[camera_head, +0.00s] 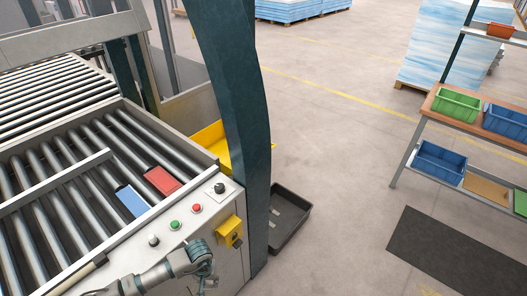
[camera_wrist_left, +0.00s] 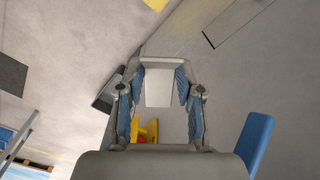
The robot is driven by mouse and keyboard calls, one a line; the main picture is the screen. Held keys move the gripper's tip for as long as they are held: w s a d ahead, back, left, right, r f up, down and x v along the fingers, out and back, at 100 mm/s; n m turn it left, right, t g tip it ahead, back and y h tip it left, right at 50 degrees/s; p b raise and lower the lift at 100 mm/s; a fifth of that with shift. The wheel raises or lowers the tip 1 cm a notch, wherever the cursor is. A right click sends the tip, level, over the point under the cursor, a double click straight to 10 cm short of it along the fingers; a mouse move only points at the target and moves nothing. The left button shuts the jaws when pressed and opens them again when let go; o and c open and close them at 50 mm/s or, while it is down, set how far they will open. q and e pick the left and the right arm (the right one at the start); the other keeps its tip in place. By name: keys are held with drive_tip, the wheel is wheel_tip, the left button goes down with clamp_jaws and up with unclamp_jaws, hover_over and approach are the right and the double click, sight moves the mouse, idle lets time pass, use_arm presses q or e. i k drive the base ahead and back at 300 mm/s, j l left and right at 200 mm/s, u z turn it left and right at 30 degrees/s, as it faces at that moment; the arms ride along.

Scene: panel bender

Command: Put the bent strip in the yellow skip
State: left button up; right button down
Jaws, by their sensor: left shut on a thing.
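My left gripper (camera_head: 203,262) is low in the head view, in front of the machine's control panel. In the left wrist view its blue-padded fingers (camera_wrist_left: 159,90) are closed around a pale grey piece with a wider folded end, which looks like the bent strip (camera_wrist_left: 158,88). The strip cannot be made out in the head view. The yellow skip (camera_head: 212,138) stands behind the dark green post, which hides part of it. My right gripper is not in view.
A roller table (camera_head: 60,180) carries a red block (camera_head: 163,180) and a blue block (camera_head: 132,201). The dark post (camera_head: 235,100) rises beside the panel. A black tray (camera_head: 285,222) lies on the floor.

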sight(222, 156)
drive_tip(key=i+l+z, duration=0.25)
drive_tip(key=z, duration=0.15)
drive_tip(key=i+l+z, duration=0.15)
drive_tip(key=i+z, duration=0.8)
drive_tip(key=i, duration=1.5)
drive_tip(key=i+j+u, duration=0.1)
drive_tip(key=i+u, duration=0.2)
drive_tip(key=i, duration=0.2)
drive_tip(key=i+u, duration=0.25)
drive_tip(key=i, duration=0.2)
drive_tip(key=i+l+u, duration=0.15)
drive_tip(key=i+u, duration=0.15)
drive_tip(key=i, duration=0.2)
drive_tip(key=i+l+u, duration=0.25)
drive_tip(key=i, duration=0.2)
drive_tip(key=i+j+u, duration=0.2)
drive_tip(key=i+u, duration=0.2)
drive_tip(key=i+j+u, duration=0.1)
drive_tip(key=i+u, duration=0.7)
drive_tip(key=i+l+u, duration=0.1)
drive_tip(key=i+u, duration=0.3)
drive_tip(key=i+l+u, duration=0.25)
drive_tip(key=u, duration=0.15)
drive_tip(key=i+j+u, duration=0.15)
drive_tip(key=i+u, duration=0.5)
drive_tip(key=i, duration=0.2)
